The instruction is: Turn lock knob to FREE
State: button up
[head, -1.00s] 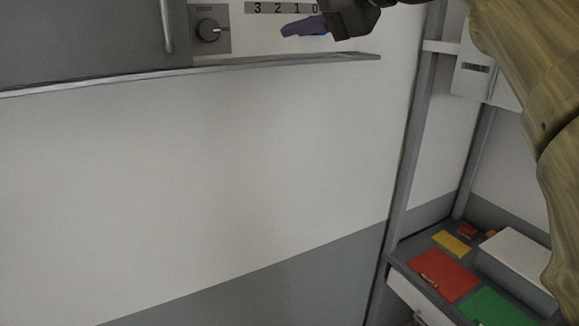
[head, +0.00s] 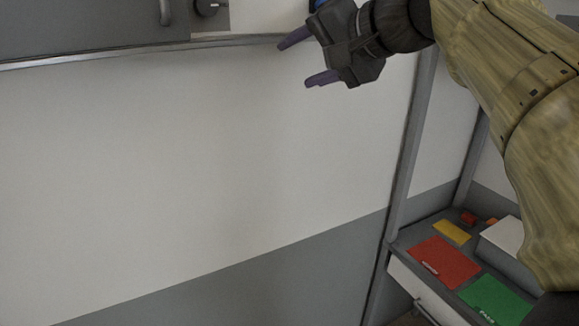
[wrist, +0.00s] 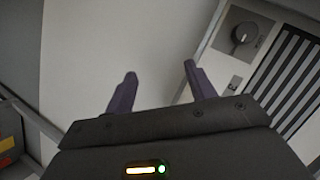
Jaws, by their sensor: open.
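The lock knob (head: 207,6) is a dark round dial on a grey plate, cut off by the top edge of the head view. It shows whole in the wrist view (wrist: 241,36), at the upper right, with a pale pointer line on its face. Its lettering is too small to read there. My gripper (head: 300,62) is open and empty, to the right of the knob and lower, in front of the white wall. In the wrist view its two purple fingers (wrist: 160,82) stand apart with nothing between them, and the knob lies beyond the right finger, untouched.
A metal ledge (head: 130,54) runs under the grey door (head: 80,25) with its handle (head: 165,12). A striped vent panel (wrist: 290,75) is beside the knob in the wrist view. A shelf with red (head: 443,262) and green (head: 497,300) folders stands at lower right.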

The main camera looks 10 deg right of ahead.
notch_tip(320, 180, down, 23)
jog(key=w+d+g+h+b, duration=0.2)
jog(key=g+h, duration=0.1)
jog(key=shift+w+h+b, duration=0.3)
jog(key=shift+w+b, duration=0.05)
jog(key=shift+w, duration=0.05)
jog(key=shift+r+m, duration=0.1)
jog(key=shift+m, duration=0.2)
jog(key=s+f+n+g+h, duration=0.1)
jog(key=s+f, duration=0.3)
jog(key=f, duration=0.5)
jog(key=s+f+n+g+h, duration=0.1)
jog(key=s+f+n+g, duration=0.1)
jog(key=s+f, duration=0.3)
jog(key=s+f+n+g+h, duration=0.1)
jog(key=s+f, duration=0.4)
jog(key=f, duration=0.9)
jog(key=shift+d+n+g+h, duration=0.2)
jog(key=shift+n+g+h, duration=0.2)
jog(key=shift+n+g, duration=0.5)
